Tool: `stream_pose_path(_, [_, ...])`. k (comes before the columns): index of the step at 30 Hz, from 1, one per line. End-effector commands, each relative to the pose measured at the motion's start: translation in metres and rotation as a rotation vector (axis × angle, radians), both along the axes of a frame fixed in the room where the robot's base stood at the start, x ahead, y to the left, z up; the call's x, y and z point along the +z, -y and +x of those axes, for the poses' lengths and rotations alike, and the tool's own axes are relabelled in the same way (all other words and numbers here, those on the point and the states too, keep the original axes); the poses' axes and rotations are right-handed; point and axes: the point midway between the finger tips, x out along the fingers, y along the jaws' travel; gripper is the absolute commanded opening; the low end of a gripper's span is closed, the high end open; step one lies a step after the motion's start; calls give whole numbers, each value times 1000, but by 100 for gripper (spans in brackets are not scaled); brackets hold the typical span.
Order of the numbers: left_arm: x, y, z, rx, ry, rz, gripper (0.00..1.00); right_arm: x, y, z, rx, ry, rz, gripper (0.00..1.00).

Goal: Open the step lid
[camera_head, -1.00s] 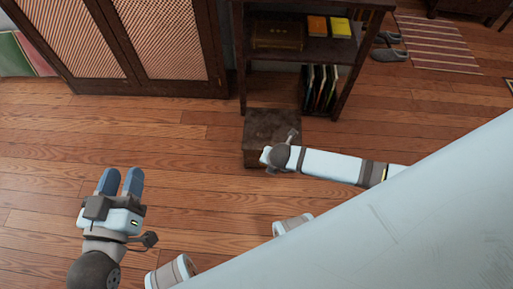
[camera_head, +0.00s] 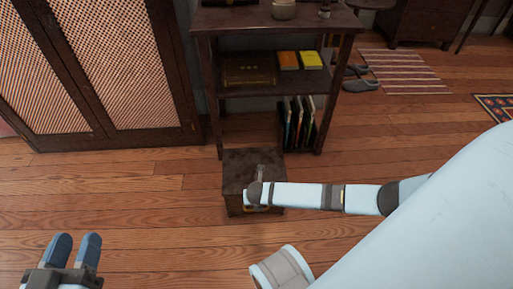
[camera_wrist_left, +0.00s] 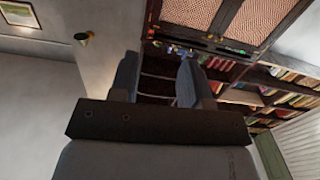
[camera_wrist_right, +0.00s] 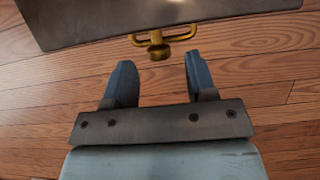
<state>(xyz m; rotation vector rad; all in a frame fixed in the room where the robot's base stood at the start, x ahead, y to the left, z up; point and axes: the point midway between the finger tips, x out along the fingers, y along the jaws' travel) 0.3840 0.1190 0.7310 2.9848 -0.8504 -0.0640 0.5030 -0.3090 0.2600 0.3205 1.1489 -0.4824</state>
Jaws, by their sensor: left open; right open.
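The step (camera_head: 236,170) is a dark brown box on the floor in front of a shelf; its lid looks shut. In the right wrist view its dark panel (camera_wrist_right: 120,20) fills the top, with a brass fitting and knob (camera_wrist_right: 158,52) at its lower edge. My right gripper (camera_wrist_right: 157,80) is open, its fingers on either side of the knob's line and just short of it, apart from it. My left gripper (camera_head: 74,252) is open and empty at the lower left.
A dark shelf (camera_head: 270,103) with books stands right behind the step. A cabinet with woven doors (camera_head: 130,70) is at the left. Slippers (camera_head: 360,85) and a striped rug (camera_head: 403,72) lie at the back right. The wooden floor left of the step is clear.

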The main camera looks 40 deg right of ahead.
Motion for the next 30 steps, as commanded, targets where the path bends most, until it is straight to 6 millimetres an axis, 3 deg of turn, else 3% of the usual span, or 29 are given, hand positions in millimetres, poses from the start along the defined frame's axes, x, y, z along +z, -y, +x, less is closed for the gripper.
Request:
stream_pose_path(4, [-1,-3,5,2,60,34,43,-17,3,6,0,1,2,51])
stream_pose_path(15, [2,-4,7,4,85,47,43,-20,4,8,1,2,1,51])
stream_pose_path(16, [2,-4,6,4,85,47,43,-20,4,8,1,1,2,49])
stream_pose_path(22, [2,-4,6,4,85,46,43,-20,4,8,0,0,1,3])
stream_pose_path(30, [7,-4,6,1,78,41,43,-15,4,8,-1,-7,6,0])
